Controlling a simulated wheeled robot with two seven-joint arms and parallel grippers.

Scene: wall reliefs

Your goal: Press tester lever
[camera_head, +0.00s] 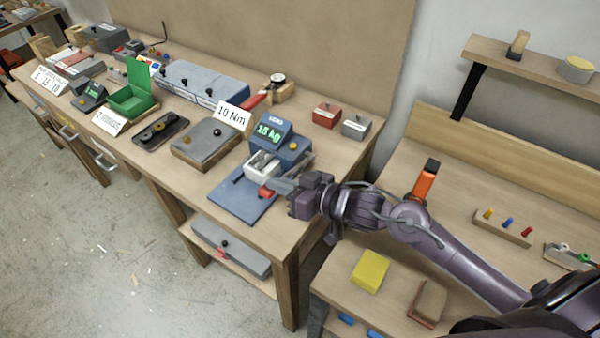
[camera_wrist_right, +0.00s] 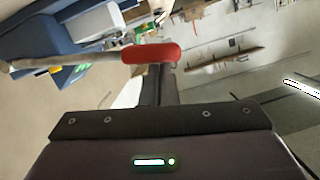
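The tester (camera_head: 272,141) is a blue-grey device with a green display reading about 1.5 kg, on a blue base plate (camera_head: 235,200) on the workbench. Its lever has a red grip (camera_head: 266,193) at the front end. My right gripper (camera_head: 280,186) is right beside the red grip. In the right wrist view the red grip (camera_wrist_right: 152,53) and its pale rod lie across the tips of my dark fingers (camera_wrist_right: 158,88). The fingers look close together with nothing between them. I cannot tell whether they touch the grip. My left gripper is not in view.
A "10 Nm" card (camera_head: 232,116) and a grey block device (camera_head: 208,140) stand left of the tester. Red (camera_head: 327,114) and grey (camera_head: 356,125) boxes stand behind right. A second bench with a yellow block (camera_head: 370,270) lies under my right arm.

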